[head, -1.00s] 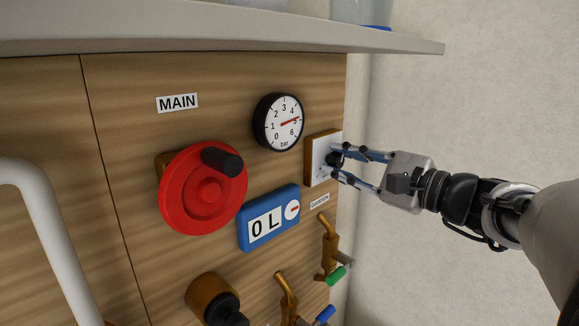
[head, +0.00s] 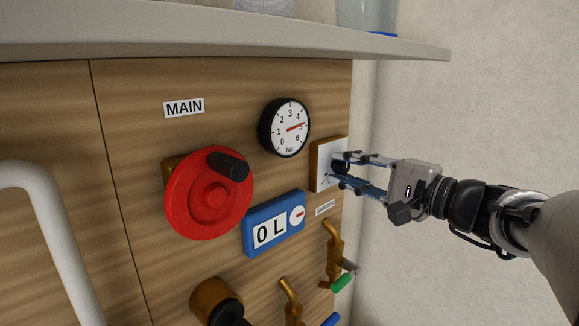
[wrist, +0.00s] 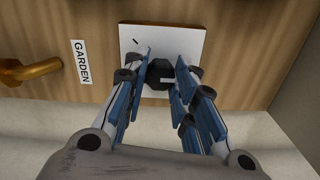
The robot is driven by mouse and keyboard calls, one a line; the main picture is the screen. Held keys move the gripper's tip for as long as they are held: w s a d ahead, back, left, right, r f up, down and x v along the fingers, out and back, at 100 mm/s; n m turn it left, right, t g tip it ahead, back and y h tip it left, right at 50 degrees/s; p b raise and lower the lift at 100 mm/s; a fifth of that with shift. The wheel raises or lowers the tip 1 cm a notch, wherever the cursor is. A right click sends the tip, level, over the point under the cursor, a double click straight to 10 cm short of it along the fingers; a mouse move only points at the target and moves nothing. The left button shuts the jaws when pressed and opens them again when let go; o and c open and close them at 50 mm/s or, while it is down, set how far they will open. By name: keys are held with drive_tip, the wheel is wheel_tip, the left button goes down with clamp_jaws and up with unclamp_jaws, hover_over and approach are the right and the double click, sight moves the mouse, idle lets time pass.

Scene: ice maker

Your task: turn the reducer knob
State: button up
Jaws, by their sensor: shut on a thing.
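The reducer knob is a small dark knob (wrist: 160,74) with a pale mark, on a white square plate (wrist: 193,40). In the head view the plate (head: 321,160) sits on a wooden block at the right end of the panel, and the fingers partly cover the knob. My gripper (head: 339,169) reaches in from the right. In the wrist view its blue finger pads stand on both sides of the knob, and it is shut on it. A short black tick shows near the plate's upper left corner. The pressure gauge (head: 285,127) has its red needle near 5.
A red MAIN wheel (head: 190,205) and a blue display (head: 258,228) reading 0 L are left of the plate. A brass tap with a green lever (head: 341,284) is below. A shelf (head: 250,40) overhangs the panel. The right side is open to a bare wall.

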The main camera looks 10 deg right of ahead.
drive_tip(key=n, duration=0.3)
drive_tip(key=shift+n, duration=0.3)
drive_tip(key=shift+n, duration=1.6)
drive_tip(key=shift+n, duration=1.8)
